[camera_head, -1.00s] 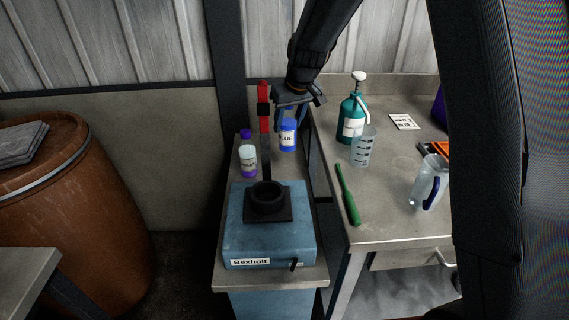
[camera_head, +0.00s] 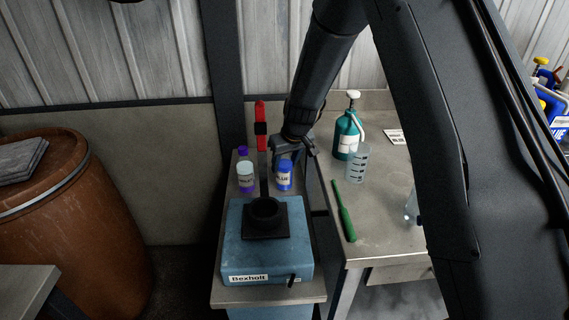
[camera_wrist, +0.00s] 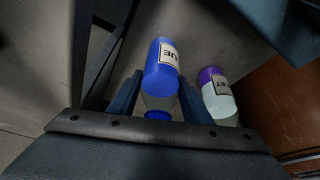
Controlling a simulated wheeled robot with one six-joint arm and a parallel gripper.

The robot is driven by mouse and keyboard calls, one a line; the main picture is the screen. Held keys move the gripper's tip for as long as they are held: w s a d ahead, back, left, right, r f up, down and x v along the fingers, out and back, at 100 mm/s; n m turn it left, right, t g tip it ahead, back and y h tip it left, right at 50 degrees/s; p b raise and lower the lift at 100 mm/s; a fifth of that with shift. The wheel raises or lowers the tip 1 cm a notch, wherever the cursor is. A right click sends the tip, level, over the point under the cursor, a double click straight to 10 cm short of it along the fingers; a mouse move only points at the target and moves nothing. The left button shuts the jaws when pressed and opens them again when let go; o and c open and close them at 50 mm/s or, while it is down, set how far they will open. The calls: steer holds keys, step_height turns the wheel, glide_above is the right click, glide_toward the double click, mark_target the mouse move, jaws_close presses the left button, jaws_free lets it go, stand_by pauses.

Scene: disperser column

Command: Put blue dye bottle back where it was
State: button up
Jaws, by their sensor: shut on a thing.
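The blue dye bottle (camera_head: 285,178) has a blue cap and a white label. It is upright behind the blue machine, at the narrow bench's right side. My gripper (camera_head: 292,152) is shut on it from behind and above. In the wrist view the bottle (camera_wrist: 162,68) is between the two fingers of my gripper (camera_wrist: 158,98), its label partly readable as "UE". I cannot tell whether its base touches the bench top.
The blue Bexholt machine (camera_head: 268,245) with a black round holder is in front. On the right bench are a green pump bottle (camera_head: 347,135), a clear beaker (camera_head: 356,163) and a green tool (camera_head: 344,212).

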steer(key=shift+f, duration=0.1)
steer(key=o, duration=1.4)
steer(key=shift+r, duration=0.3)
steer(key=b+v, duration=0.2)
steer(key=v, duration=0.9)
steer(key=shift+s+r, duration=0.3)
